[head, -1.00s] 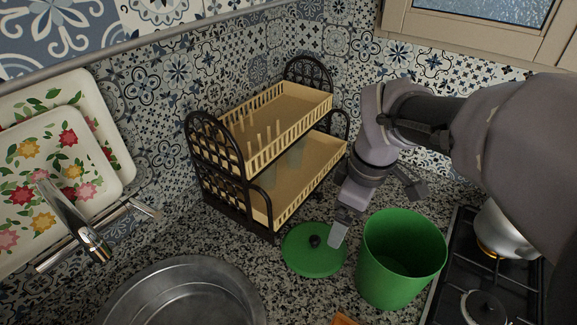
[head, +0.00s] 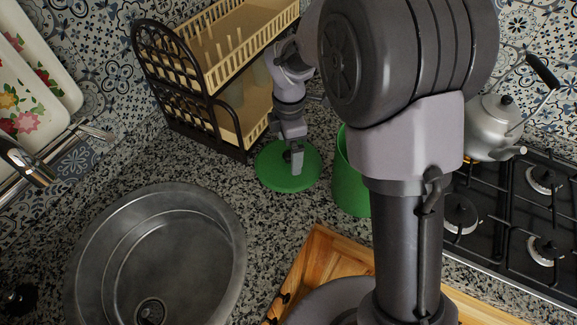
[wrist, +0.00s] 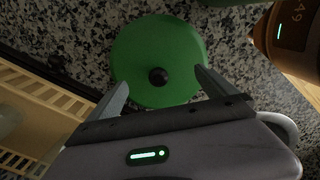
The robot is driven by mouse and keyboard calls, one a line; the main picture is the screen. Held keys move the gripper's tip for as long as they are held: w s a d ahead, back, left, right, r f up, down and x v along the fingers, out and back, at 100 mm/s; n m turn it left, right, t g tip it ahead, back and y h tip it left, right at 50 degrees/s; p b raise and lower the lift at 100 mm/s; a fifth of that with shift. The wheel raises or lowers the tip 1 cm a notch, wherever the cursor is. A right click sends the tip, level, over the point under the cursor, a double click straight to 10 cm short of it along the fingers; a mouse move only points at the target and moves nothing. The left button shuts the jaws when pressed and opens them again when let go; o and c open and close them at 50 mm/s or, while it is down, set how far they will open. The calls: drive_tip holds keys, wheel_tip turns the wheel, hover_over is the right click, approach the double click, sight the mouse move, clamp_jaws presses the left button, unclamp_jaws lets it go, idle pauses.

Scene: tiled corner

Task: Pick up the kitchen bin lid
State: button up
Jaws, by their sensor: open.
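The kitchen bin lid (head: 281,177) is a round green disc with a small dark knob, lying on the speckled counter between the dish rack and the bin. The wrist view shows the lid (wrist: 150,62) too, with its black knob (wrist: 158,76) just ahead of the space between the fingers. My gripper (head: 296,167) is over the lid in the head view and partly hides the knob. In the wrist view my gripper (wrist: 160,90) is open and empty, one finger on each side of the knob. I cannot tell its exact height above the lid.
The green bin (head: 350,182) stands right of the lid, partly hidden by my arm. The two-tier dish rack (head: 230,90) stands left and behind. A steel sink (head: 150,265) is at front left. A stove (head: 515,210) with a kettle (head: 494,127) is at right.

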sight(289, 154)
wheel_tip(289, 154, down, 4)
drive_tip(key=shift+w+a+r+b, duration=0.1)
drive_tip(key=shift+w+r+b, duration=0.1)
drive_tip(key=shift+b, duration=0.4)
drive_tip(key=shift+s+r, duration=0.1)
drive_tip(key=shift+r, duration=0.1)
drive_tip(key=shift+s, duration=0.1)
drive_tip(key=c, duration=1.8)
clamp_jaws()
drive_tip(key=shift+f, duration=0.1)
